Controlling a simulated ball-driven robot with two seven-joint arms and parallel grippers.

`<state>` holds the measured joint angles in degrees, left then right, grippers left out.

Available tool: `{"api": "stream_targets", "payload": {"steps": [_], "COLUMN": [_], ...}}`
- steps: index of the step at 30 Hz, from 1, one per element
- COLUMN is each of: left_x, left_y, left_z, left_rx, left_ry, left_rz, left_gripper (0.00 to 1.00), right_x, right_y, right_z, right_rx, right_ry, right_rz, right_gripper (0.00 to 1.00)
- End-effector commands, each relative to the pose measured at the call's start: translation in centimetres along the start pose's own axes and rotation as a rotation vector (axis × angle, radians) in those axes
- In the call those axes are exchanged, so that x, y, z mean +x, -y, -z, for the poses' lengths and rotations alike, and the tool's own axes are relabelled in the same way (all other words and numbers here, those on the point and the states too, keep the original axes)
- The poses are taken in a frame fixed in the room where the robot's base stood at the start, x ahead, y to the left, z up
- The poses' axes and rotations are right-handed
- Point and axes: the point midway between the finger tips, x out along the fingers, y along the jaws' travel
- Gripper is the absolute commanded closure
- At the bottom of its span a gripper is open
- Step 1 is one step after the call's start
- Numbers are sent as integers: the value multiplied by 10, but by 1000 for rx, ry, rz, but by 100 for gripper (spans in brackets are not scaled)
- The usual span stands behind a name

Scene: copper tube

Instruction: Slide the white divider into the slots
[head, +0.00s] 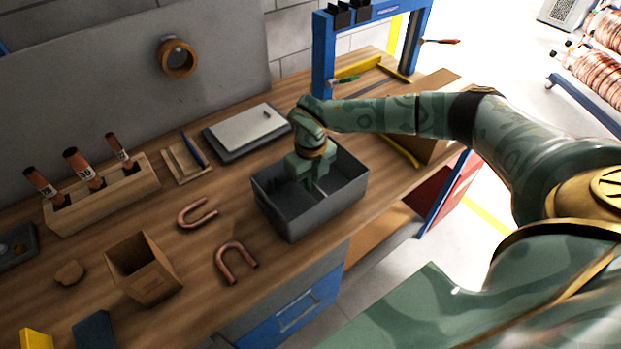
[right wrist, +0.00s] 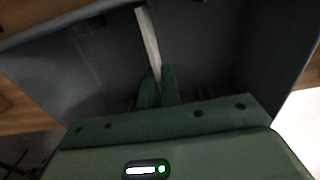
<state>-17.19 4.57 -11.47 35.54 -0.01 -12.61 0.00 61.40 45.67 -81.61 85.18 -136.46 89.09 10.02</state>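The grey bin (head: 292,221) stands on the wooden bench near its front edge. My right gripper (head: 314,188) reaches down into the bin from above. In the right wrist view its two green fingers (right wrist: 160,86) are closed on the white divider (right wrist: 149,38), a thin pale strip seen edge-on inside the bin (right wrist: 215,45). My left gripper is out of view.
Two copper U-bends (head: 236,262) lie left of the bin, near an open wooden box (head: 144,268). A grey tray with a pale plate (head: 248,129) is behind. A blue frame (head: 324,52) stands at the back, and a cardboard box (head: 432,141) is right of the bin.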

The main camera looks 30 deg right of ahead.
Motion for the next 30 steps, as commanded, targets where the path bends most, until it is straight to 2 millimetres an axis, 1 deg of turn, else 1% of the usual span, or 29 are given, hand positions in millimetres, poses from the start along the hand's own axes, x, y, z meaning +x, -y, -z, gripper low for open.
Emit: {"api": "stream_targets", "payload": {"steps": [22,23,24,25,30], "left_x": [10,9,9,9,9], "left_y": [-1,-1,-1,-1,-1], "left_z": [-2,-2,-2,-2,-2], "left_rx": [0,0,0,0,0], "left_ry": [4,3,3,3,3], "left_rz": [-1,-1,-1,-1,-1], "left_gripper": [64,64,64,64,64], "right_x": [20,19,18,18,18], "right_y": [0,0,0,0,0], "right_z": [0,0,0,0,0], "right_rx": [0,0,0,0,0], "right_ry": [0,0,0,0,0], "right_rz": [0,0,0,0,0], "right_gripper": [100,87,76,70,70]}}
